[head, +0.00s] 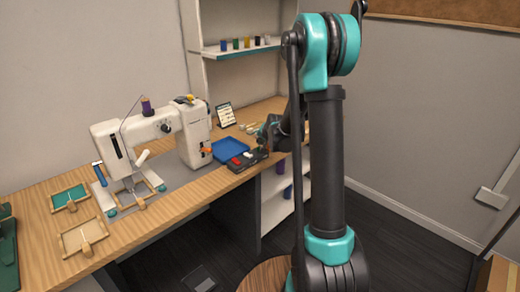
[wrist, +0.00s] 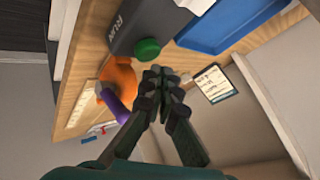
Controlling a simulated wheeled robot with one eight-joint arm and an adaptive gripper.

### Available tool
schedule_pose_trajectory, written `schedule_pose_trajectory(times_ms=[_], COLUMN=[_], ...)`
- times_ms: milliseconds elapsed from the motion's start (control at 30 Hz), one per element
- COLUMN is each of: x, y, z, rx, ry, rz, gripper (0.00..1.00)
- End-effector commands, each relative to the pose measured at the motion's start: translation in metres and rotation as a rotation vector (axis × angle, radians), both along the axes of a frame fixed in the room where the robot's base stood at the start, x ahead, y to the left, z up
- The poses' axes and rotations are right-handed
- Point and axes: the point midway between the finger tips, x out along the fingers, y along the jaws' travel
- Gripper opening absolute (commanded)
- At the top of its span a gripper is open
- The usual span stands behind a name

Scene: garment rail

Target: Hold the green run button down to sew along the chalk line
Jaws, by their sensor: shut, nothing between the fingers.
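The dark control box (head: 240,165) sits on the table right of the sewing machine (head: 150,140). In the wrist view the box (wrist: 125,35) reads RUN, and its round green run button (wrist: 147,50) is in plain sight. My gripper (wrist: 160,76) is shut and empty, its fingertips close beside the button; I cannot tell whether they touch it. In the head view my gripper (head: 263,138) is at the right end of the box and the green button cannot be made out. A framed piece (head: 135,195) lies under the machine's needle. The chalk line is too small to see.
A blue tray (head: 230,149) lies behind the box, and a small card (head: 225,115) stands farther back. In the wrist view an orange object (wrist: 118,75) and a purple spool (wrist: 112,105) are near my fingers. Two framed pieces (head: 68,197) (head: 75,238) lie at the left.

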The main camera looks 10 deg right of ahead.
Motion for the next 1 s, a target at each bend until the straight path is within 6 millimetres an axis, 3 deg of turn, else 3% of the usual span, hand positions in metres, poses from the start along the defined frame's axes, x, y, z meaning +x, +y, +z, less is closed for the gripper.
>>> schedule_pose_trajectory(times_ms=[1000], x=[0.0], y=[0.0], z=[-0.011], rx=[0.0], ry=[0.0], rz=[0.0], gripper=[0.0])
